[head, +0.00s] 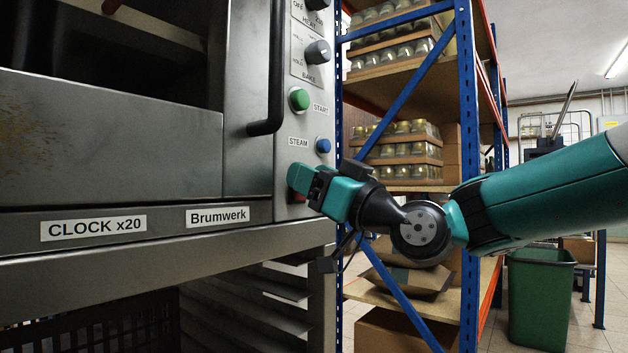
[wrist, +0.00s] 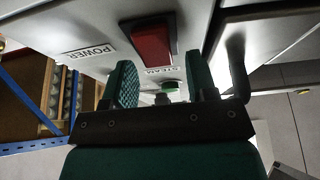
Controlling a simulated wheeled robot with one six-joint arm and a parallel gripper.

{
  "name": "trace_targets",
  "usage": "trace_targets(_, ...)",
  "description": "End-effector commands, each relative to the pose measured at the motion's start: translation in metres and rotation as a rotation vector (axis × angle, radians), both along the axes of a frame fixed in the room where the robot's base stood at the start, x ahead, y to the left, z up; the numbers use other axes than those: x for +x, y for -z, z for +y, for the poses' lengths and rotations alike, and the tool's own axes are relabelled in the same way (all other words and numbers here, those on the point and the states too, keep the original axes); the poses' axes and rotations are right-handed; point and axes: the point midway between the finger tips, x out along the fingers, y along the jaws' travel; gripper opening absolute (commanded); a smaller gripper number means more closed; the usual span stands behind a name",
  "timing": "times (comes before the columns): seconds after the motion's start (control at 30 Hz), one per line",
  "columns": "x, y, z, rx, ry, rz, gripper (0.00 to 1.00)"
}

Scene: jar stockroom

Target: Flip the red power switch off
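The red power switch (wrist: 150,43) is a rocker on the oven's control panel, beside the POWER label (wrist: 90,50) in the wrist view. In the head view only a small red part of the switch (head: 298,198) shows below my gripper (head: 300,179); the rest is hidden. My gripper also shows in the wrist view (wrist: 160,80), its two green fingers apart with nothing between them. The fingers are close to the panel, near the switch; I cannot tell whether they touch. Which way the rocker is tilted is unclear.
Above the switch are the blue STEAM button (head: 323,146), the green START button (head: 299,99) and the BAKE knob (head: 318,52). The black oven door handle (head: 272,80) stands out left of them. A blue-framed shelf with jars (head: 467,120) stands right of the oven.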

Motion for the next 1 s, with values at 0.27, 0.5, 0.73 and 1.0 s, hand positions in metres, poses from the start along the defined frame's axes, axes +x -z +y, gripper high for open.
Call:
trace_targets(0.27, 0.000, 0.000, 0.000, -0.001, 0.000, 0.001, 0.55)
trace_targets(0.5, -0.014, 0.012, -0.021, -0.002, 0.005, 0.003, 0.55)
trace_targets(0.73, -0.046, 0.037, -0.064, 0.000, 0.008, 0.003, 0.55)
trace_targets(1.0, -0.082, 0.060, -0.108, 0.000, 0.007, 0.002, 0.55)
